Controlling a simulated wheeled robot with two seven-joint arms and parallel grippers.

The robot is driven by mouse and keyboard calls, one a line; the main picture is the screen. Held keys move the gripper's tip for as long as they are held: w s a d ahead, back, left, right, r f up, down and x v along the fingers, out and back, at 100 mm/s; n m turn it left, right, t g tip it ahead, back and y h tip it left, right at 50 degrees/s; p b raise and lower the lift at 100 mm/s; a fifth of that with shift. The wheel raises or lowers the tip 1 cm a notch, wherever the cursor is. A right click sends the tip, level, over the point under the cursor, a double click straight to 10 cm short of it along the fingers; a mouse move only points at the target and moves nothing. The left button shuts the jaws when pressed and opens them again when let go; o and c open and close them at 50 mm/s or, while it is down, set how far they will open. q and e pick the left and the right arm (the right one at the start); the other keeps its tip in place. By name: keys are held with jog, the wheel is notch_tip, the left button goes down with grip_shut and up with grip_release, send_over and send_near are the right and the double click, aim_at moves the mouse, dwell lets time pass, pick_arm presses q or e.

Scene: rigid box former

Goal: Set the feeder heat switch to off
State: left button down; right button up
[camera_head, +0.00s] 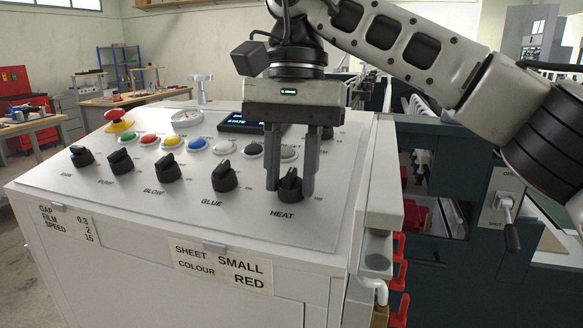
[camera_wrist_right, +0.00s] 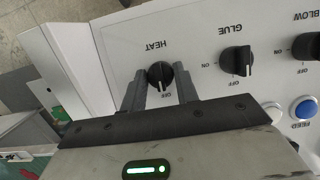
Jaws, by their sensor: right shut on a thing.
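The HEAT switch (camera_head: 290,183) is a black rotary knob at the right end of the knob row on the white sloping panel (camera_head: 318,213). My right gripper (camera_head: 290,192) reaches down from above, with one finger on each side of the knob, shut on it. In the right wrist view the HEAT switch (camera_wrist_right: 159,75) sits between the fingertips, with the word HEAT beyond it and OFF on the near side. Its ridge looks roughly in line with the OFF side; which end is the pointer is hard to tell. My left gripper is not in view.
The GLUE knob (camera_head: 224,177) and BLOW knob (camera_head: 168,169) stand to the left, with other knobs beyond. Coloured buttons and a red emergency stop (camera_head: 118,120) lie behind them. A lever switch (camera_head: 506,208) is on the machine at right.

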dwell(0.4)
jog(key=o, duration=1)
jog(key=shift+c, duration=0.2)
